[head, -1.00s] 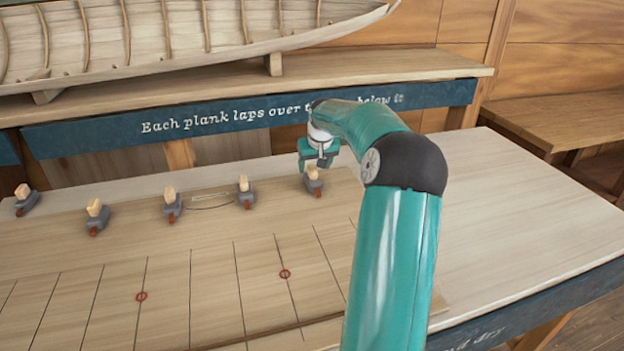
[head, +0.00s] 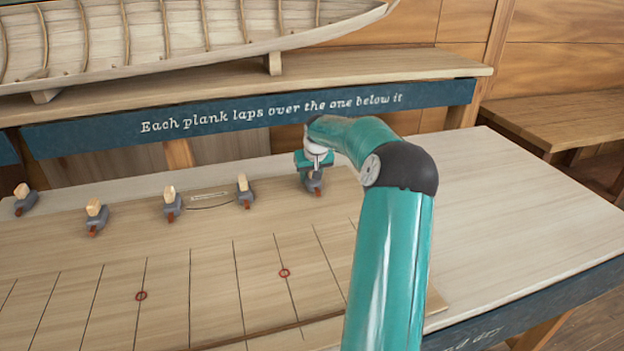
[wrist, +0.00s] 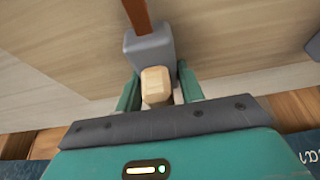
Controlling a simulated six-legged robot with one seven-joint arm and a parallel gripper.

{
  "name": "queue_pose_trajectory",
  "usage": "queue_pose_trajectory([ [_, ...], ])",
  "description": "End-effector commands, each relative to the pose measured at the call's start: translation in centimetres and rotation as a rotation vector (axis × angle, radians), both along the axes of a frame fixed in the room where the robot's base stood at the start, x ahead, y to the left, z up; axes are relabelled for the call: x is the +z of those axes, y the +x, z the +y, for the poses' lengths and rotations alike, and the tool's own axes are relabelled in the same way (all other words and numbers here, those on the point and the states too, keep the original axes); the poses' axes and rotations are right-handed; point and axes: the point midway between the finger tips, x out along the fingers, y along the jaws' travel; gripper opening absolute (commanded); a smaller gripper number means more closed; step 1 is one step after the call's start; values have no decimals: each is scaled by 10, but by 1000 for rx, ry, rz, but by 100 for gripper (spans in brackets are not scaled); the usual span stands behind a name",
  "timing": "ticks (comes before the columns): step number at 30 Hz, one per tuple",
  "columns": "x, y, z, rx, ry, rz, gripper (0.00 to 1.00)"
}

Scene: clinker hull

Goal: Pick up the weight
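The rightmost weight (head: 313,189) is a dark grey block with a pale wooden knob and a red-brown tip, standing on the wooden board. In the head view my gripper mostly covers its upper part. The wrist view shows the weight's grey body (wrist: 150,48) and its knob (wrist: 157,84) between my fingers. My gripper (wrist: 158,84) is open, with one green finger on each side of the knob and small gaps showing. In the head view my gripper (head: 314,176) is down over this weight.
Several like weights stand in a row to the left, the nearest one (head: 245,196) well apart. The board (head: 215,270) has ruled lines and red circles. A hull (head: 180,30) rests on the shelf behind. The bench's right side (head: 510,220) is clear.

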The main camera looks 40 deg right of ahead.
Motion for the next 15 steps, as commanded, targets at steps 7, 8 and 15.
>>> queue_pose_trajectory([
  [7,2,1,0,0,-2,-2,0],
  [8,2,1,0,0,-2,-2,0],
  [15,16,1,0,-1,-5,-4,0],
])
